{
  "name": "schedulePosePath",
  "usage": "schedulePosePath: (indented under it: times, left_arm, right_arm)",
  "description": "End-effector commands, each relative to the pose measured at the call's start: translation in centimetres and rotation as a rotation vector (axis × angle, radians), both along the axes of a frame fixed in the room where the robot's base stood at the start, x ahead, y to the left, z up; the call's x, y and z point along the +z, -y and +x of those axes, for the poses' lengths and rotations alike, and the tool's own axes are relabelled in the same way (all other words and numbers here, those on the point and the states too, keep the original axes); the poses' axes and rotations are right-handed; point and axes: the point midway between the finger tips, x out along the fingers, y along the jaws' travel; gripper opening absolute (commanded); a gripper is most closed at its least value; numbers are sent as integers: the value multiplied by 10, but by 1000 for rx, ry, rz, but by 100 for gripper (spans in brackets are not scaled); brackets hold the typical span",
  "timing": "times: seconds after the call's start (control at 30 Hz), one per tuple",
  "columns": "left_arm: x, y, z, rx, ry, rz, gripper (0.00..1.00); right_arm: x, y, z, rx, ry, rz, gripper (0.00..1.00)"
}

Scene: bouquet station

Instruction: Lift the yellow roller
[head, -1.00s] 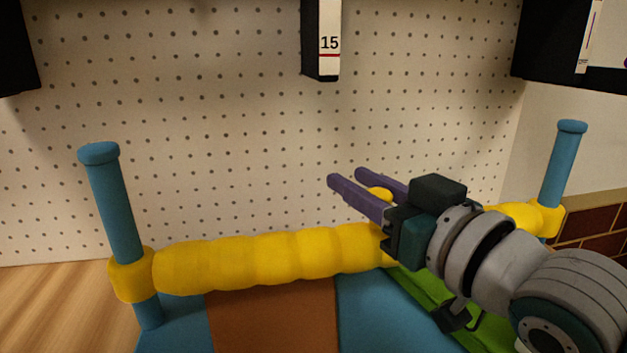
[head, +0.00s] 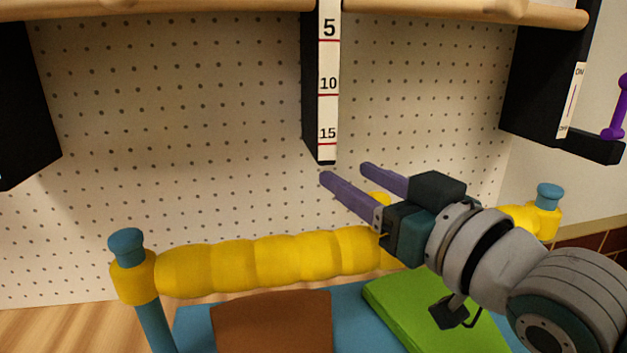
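The yellow roller (head: 290,260) is a long, lumpy bar across the view, with its end collars around two blue posts. The left post (head: 152,325) and the right post (head: 549,192) stick out only a little above the collars. My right gripper (head: 345,174) reaches over the roller's right half. My gripper and arm hide part of the roller's right half. My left gripper is not in view.
Below the roller are a brown block (head: 272,325), a green block (head: 400,308) and a blue surface (head: 347,302). A black post with a numbered scale (head: 329,95) hangs in front of the pegboard (head: 200,130). A wooden bar (head: 440,12) runs along the top.

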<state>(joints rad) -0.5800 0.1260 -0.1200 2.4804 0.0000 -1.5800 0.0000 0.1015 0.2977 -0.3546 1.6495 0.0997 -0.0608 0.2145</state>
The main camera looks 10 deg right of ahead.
Motion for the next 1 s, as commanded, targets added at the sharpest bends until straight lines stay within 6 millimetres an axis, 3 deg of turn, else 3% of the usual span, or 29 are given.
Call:
schedulePosePath:
  times: [0.37,0.8,1.0]
  left_arm:
    - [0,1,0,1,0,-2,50]
    - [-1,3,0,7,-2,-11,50]
    - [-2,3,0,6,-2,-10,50]
  right_arm:
    - [-4,2,-4,-1,-8,-3,64]
    - [-4,26,-72,0,-9,-2,64]
    - [-3,33,-91,0,-6,-1,64]
